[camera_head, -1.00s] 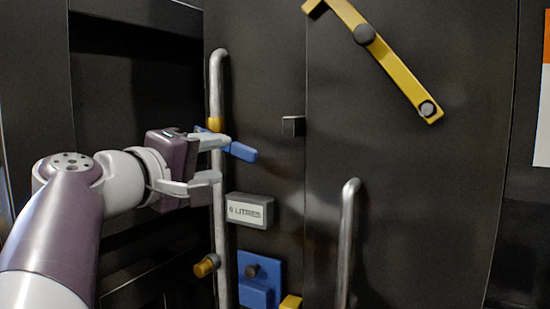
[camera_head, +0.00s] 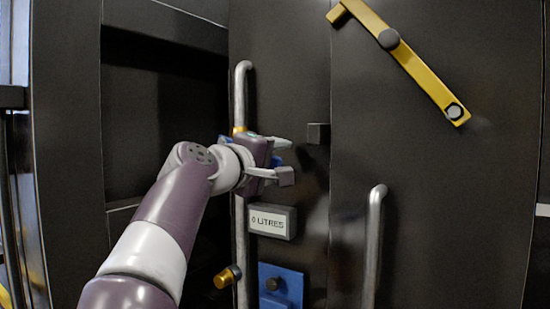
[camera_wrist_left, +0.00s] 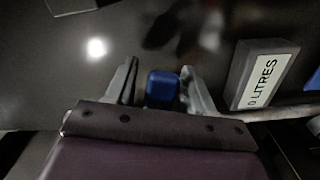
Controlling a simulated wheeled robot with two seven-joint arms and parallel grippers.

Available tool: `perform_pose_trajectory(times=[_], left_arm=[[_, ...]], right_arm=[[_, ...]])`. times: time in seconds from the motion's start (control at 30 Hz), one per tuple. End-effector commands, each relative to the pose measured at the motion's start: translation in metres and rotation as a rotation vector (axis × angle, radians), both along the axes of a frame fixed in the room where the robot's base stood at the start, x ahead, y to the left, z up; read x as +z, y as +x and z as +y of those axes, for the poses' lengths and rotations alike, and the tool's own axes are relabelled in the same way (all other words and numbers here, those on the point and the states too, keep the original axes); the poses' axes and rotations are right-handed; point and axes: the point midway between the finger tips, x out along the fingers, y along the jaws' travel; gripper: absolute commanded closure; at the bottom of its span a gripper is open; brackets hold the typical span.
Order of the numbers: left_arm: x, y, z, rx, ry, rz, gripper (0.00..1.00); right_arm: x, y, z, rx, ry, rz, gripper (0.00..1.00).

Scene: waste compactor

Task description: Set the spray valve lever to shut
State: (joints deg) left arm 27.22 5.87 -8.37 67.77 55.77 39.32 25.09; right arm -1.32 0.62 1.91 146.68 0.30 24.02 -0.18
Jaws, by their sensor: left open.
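The spray valve lever (camera_head: 277,161) is blue and sits at the vertical grey pipe (camera_head: 240,95), by a yellow collar (camera_head: 239,130). My left gripper (camera_head: 286,160) hides most of it in the head view. In the left wrist view the lever's blue end (camera_wrist_left: 162,88) lies between the two fingers of my left gripper (camera_wrist_left: 160,68), with a small gap on each side. The left gripper is open around the lever and not clamped on it. The lever's exact angle is hidden now. My right gripper is in neither view.
A "0 LITRES" display (camera_head: 271,221) sits just below the gripper, and also shows in the wrist view (camera_wrist_left: 262,80). A small dark block (camera_head: 318,134) is to the right. A yellow-tipped knob (camera_head: 227,277), blue plate (camera_head: 281,285), grey handle (camera_head: 373,245) and yellow bar (camera_head: 418,70) are nearby.

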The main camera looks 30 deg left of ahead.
Motion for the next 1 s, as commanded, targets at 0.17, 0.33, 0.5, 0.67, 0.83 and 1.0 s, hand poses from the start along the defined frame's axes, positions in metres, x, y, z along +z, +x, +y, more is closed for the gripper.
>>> perform_pose_trajectory(times=[0.17,0.33,0.5,0.67,0.83,1.0], left_arm=[[0.000,0.000,0.000,0.000,0.000,0.000,0.76],[0.000,0.000,0.000,0.000,-0.001,0.000,1.00],[0.025,-0.001,-0.004,-0.004,-0.138,0.012,1.00],[0.036,-0.001,-0.005,-0.003,-0.282,0.021,1.00],[0.033,-0.001,-0.005,-0.003,-0.302,0.020,1.00],[0.034,-0.001,-0.005,-0.002,-0.300,0.018,0.52]], right_arm=[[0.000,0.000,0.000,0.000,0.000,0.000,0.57],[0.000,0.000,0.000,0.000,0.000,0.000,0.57],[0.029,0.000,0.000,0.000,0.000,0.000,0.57],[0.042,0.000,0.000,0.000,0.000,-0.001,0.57],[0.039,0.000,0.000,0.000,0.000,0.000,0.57],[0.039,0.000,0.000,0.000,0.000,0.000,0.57]])
